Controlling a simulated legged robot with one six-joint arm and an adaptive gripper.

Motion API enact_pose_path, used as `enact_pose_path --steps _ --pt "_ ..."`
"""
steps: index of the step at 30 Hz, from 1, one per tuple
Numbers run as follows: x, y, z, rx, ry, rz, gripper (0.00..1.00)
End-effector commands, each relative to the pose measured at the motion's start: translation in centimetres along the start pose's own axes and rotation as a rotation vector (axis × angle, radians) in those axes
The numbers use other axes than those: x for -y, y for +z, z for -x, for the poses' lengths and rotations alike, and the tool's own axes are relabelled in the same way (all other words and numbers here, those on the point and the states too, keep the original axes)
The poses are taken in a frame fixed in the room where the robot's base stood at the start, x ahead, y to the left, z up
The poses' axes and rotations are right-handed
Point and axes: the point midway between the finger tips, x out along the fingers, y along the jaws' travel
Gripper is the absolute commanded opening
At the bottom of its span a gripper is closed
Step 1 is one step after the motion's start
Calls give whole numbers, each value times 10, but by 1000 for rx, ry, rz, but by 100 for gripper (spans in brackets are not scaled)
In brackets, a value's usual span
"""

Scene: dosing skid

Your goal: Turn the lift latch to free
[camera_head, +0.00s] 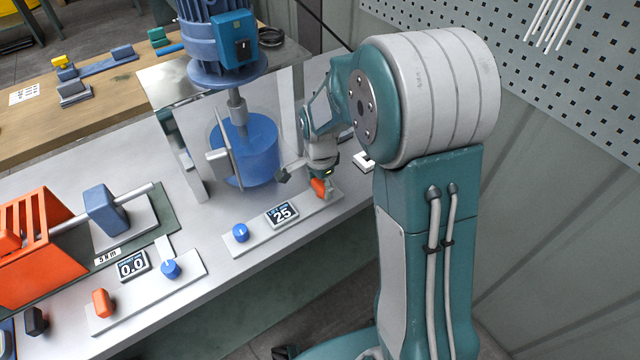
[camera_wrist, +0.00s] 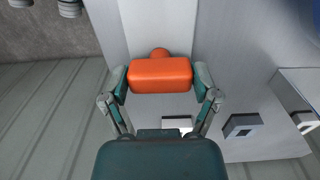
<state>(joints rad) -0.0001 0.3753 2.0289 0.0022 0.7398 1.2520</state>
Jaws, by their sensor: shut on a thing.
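An orange bar-shaped handle (camera_head: 319,187) stands at the right end of the light panel (camera_head: 262,238) that bears a display reading 25. No label on the handle can be read, so I cannot tell from print that it is the lift latch. My gripper (camera_head: 318,176) is over it. In the wrist view the handle (camera_wrist: 160,75) lies crosswise between my fingertips (camera_wrist: 160,82), one at each end of it, and the gripper is shut on it. A round orange part shows behind the bar. The handle's set position cannot be read.
A blue knob (camera_head: 240,232) is left of the display. The blue vessel (camera_head: 249,150), clear guard and blue motor (camera_head: 226,40) stand close behind. Another orange handle (camera_head: 102,303) and an orange machine (camera_head: 35,245) are at left. The bench's front edge is near.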

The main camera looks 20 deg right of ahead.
Motion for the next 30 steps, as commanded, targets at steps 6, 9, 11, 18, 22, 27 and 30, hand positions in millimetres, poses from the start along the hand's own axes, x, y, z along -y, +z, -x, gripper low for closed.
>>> enact_pose_path --steps 6,9,11,18,22,27,30 --pt "1 -2 0 -4 -5 46 31" --pt "1 -3 0 -4 -6 95 31" --pt "1 -3 0 -5 -6 133 31" --pt "2 -4 0 -6 -7 338 31" --pt "2 -4 1 -7 -8 463 31" --pt "2 -4 1 -8 -8 624 31" --pt "3 -4 1 -9 -9 719 31"
